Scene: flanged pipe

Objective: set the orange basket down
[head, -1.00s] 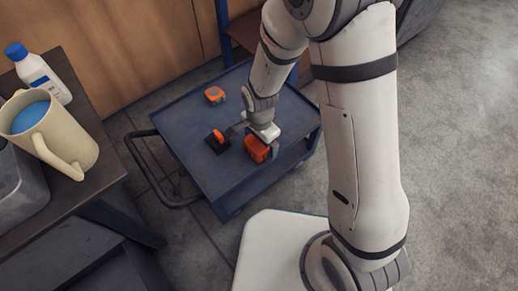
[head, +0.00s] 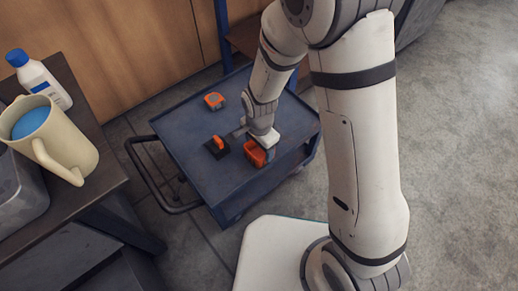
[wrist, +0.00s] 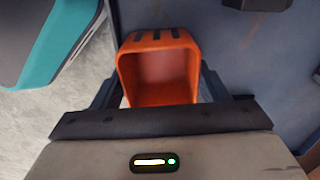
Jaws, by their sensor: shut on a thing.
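The orange basket (head: 254,153) is at the front right part of the blue cart top in the head view, under my gripper (head: 264,142). In the wrist view the basket (wrist: 159,68) sits between the two dark fingers of my gripper (wrist: 158,88), with its open inside facing the camera. The gripper is shut on the basket. Whether the basket's underside touches the cart top cannot be told.
The blue cart (head: 192,130) also carries an orange and grey tape measure (head: 214,100) and a dark block with an orange handle (head: 217,146). A table at left holds a cream mug (head: 48,137) and a white bottle (head: 42,80). The cart's left part is clear.

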